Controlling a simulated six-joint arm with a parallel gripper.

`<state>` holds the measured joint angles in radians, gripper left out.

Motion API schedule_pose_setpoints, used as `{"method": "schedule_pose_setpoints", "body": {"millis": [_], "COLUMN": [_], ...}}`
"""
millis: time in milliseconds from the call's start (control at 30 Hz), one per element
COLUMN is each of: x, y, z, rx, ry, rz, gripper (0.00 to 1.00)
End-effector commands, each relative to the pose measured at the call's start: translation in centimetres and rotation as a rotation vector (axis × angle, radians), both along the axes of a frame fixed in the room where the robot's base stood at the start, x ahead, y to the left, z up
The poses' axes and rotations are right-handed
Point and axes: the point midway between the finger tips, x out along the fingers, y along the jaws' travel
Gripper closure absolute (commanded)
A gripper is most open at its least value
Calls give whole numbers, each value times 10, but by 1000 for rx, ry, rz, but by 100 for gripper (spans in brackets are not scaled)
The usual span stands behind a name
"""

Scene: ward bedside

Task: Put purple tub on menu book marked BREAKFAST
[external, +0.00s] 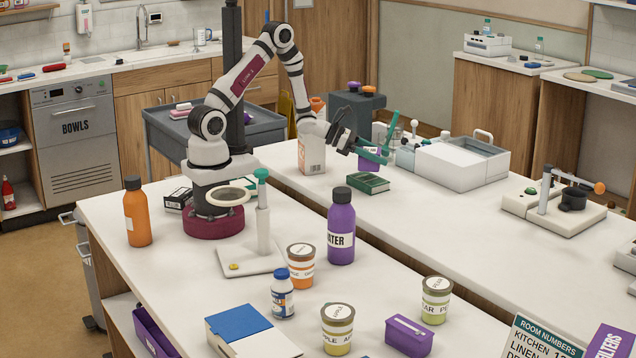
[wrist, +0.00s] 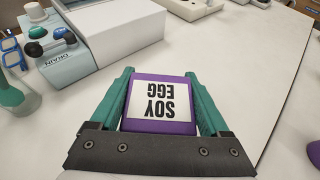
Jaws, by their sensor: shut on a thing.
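My gripper (external: 376,153) has its teal fingers shut on a purple tub (external: 366,163). In the wrist view the purple tub (wrist: 160,125) sits between both fingers, its white label reading SOY EGG upside down. The arm hides part of the tub in the external view, and I cannot tell its exact height above the counter. A green book (external: 367,184) lies flat on the counter just in front of the tub, apart from it. No BREAKFAST marking is readable on it.
A large white-grey box (external: 461,162) stands right of my gripper, with small bottles beside it. A white carton (external: 312,152) stands to the left. On the front counter are a purple bottle (external: 341,226), several labelled cups and a purple box (external: 408,337). The counter right of the book is clear.

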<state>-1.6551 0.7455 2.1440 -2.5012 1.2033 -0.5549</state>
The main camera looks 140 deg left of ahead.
Motion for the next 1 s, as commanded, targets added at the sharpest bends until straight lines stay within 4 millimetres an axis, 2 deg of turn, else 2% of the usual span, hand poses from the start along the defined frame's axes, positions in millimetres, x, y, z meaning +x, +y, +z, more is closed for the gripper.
{"method": "schedule_pose_setpoints", "body": {"millis": [33, 133, 467, 500, 600, 867, 1000], "x": [0, 0, 1, 1, 1, 1, -13], "y": [0, 0, 0, 0, 0, 0, -13], "z": [-13, -27, -31, -32, -31, -29, -21], "rx": [-6, -3, -1, -1, -1, -1, 0], "ry": [-1, -2, -1, -1, -1, -1, 0], "rz": [1, 0, -2, -2, -2, -2, 1], "gripper": [88, 88, 88, 17, 0, 0, 0]}}
